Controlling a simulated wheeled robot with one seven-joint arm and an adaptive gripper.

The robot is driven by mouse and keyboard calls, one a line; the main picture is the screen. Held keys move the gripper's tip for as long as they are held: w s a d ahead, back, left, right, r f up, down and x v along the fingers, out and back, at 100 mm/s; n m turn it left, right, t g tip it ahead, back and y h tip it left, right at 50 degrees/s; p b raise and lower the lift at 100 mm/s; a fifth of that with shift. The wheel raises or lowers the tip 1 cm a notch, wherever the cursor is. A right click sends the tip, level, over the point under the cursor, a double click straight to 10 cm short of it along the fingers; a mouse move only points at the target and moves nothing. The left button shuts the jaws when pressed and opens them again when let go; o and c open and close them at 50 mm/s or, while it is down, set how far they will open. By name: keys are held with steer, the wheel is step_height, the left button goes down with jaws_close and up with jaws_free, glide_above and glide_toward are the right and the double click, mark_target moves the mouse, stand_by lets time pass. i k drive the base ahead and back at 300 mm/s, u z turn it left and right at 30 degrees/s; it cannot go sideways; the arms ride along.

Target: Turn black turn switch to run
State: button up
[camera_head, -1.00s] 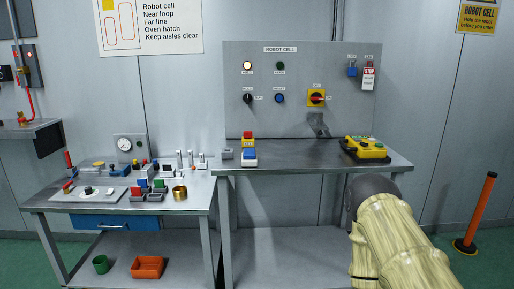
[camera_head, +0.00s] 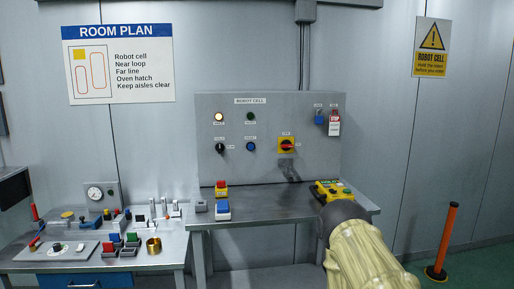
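The black turn switch (camera_head: 220,148) sits at the left of the lower row on the grey ROBOT CELL panel (camera_head: 265,175), with a small label beside it. Its lettering is too small to read. A blue round button (camera_head: 251,146) is to its right, then a red and yellow rotary switch (camera_head: 287,146). Above the black switch is a lit, pale lamp (camera_head: 219,117), with a dark green one (camera_head: 250,116) to its right. My arm, in a cream cover, rises at the lower right in front of the bench.
The bench (camera_head: 270,206) below the panel holds a red-topped yellow box (camera_head: 221,188), a blue-topped box (camera_head: 223,210) and a yellow pendant (camera_head: 330,190). A crowded side table (camera_head: 120,262) stands left. An orange post (camera_head: 441,243) stands on the floor at right.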

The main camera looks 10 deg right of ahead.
mark_target(220, 147)
steer(key=u, duration=0.05)
steer(key=i, duration=0.85)
